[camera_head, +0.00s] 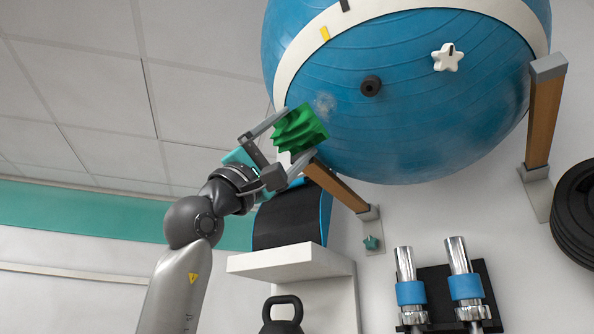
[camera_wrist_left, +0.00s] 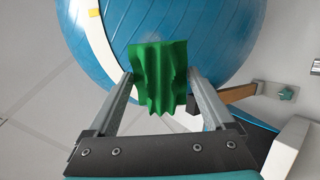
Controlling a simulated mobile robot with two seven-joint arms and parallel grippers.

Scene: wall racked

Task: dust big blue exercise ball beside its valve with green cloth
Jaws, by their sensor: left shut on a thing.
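The big blue exercise ball (camera_head: 430,110) rests high on the wall on wooden bracket arms, with a white band around it. Its dark round valve (camera_head: 370,86) faces me, and a pale dusty patch (camera_head: 324,104) shows to the left of the valve. My left gripper (camera_head: 290,138) is shut on the folded green cloth (camera_head: 300,131), at the ball's lower left edge. The cloth also shows between the fingers in the left wrist view (camera_wrist_left: 158,78), in front of the ball (camera_wrist_left: 205,40). I cannot tell whether the cloth touches the ball. My right gripper is not in view.
Wooden bracket arms (camera_head: 543,115) flank the ball. A white star-shaped piece (camera_head: 447,58) is on the ball, right of the valve. Below are a white shelf (camera_head: 285,262) with a black and blue item (camera_head: 290,215), a kettlebell (camera_head: 282,318), chrome dumbbell handles (camera_head: 461,262) and black plates (camera_head: 576,215).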

